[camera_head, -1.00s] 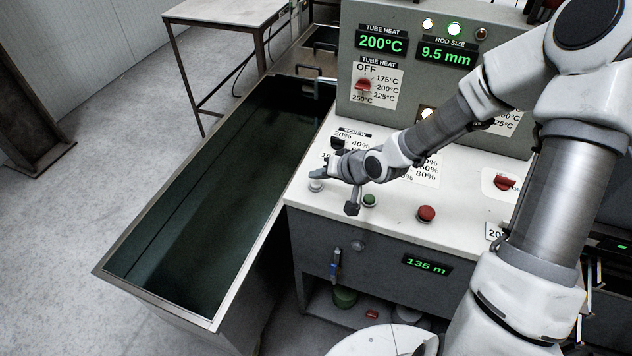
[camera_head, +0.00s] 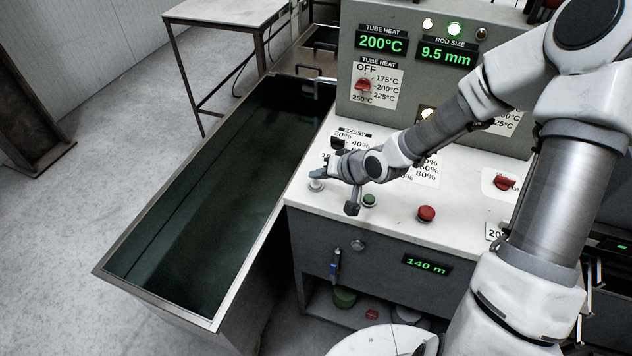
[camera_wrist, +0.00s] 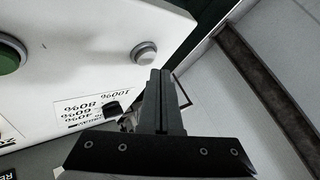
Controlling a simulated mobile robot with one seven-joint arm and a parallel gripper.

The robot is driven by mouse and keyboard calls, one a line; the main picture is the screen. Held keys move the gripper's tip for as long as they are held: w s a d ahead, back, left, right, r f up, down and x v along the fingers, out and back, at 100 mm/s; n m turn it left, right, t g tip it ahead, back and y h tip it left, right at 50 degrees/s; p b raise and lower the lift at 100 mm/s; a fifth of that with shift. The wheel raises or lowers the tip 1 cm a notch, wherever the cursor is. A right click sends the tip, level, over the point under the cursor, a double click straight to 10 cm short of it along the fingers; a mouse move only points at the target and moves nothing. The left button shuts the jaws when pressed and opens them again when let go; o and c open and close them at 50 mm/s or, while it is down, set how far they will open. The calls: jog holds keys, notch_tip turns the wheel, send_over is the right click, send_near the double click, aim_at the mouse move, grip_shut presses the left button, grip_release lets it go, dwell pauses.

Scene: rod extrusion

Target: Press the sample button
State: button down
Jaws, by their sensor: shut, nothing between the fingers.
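A white round button (camera_head: 316,185) sits at the front left corner of the console top; no label on it can be read. It also shows in the wrist view (camera_wrist: 144,53), just past my fingertips and slightly left of them. My gripper (camera_head: 320,173) is shut and empty, directly above and very near this button in the head view. In the wrist view my gripper's fingers (camera_wrist: 161,73) are together, with a small gap in the picture between tips and button. I cannot tell the exact height between them.
A green button (camera_head: 369,200) and a red button (camera_head: 426,214) lie to the right on the console top (camera_head: 395,205). A long water trough (camera_head: 152,292) runs along the left. The upright panel (camera_head: 350,103) stands behind. The length display (camera_head: 427,265) reads 140 m.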

jog(key=shift+f, duration=0.1)
jog(key=shift+f, duration=0.35)
jog(key=shift+f+b, duration=0.55)
jog(key=shift+b, duration=0.1)
dwell(0.5)
jog(key=shift+r, duration=0.1)
jog(key=shift+r+p, duration=0.85)
jog(key=shift+p, duration=0.1)
